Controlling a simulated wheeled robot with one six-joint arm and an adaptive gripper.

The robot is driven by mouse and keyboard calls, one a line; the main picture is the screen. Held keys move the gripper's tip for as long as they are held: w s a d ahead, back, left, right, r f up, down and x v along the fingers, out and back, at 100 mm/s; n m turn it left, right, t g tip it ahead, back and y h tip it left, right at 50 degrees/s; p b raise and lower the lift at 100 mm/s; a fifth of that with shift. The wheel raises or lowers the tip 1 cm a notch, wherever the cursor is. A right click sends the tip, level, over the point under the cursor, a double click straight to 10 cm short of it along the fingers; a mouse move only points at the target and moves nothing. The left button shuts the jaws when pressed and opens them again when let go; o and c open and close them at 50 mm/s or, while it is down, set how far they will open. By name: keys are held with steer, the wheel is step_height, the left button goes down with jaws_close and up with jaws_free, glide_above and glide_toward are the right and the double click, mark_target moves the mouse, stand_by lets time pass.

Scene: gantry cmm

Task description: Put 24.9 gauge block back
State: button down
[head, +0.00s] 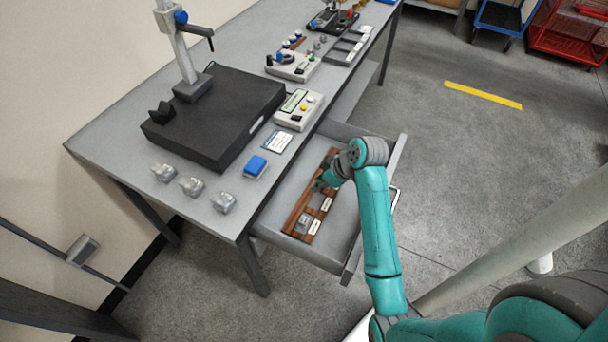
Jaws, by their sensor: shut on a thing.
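My gripper (320,186) points down over a brown wooden rack (292,222) in the open drawer. It is shut on a small block, taken to be the 24.9 gauge block, which the fingers and arm hide. I cannot tell whether that block touches the rack. The rack has white labels along its right side, such as one label (326,204) near my gripper. A grey metal block (304,222) sits in the rack's near end. My wrist covers part of the rack's far end.
The drawer (345,222) is pulled out from the grey table (225,172). On the table stand a black plate (235,105) with a column, a display unit (300,109), a blue-topped block (256,165), a card (277,141) and several metal clamps (192,186).

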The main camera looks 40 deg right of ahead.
mark_target(313, 200)
steer(key=shift+f, duration=3.15)
steer(key=shift+f, duration=0.85)
steer(key=c, duration=0.5)
jaws_free()
steer(key=shift+c, duration=0.2)
steer(key=shift+r, duration=3.5)
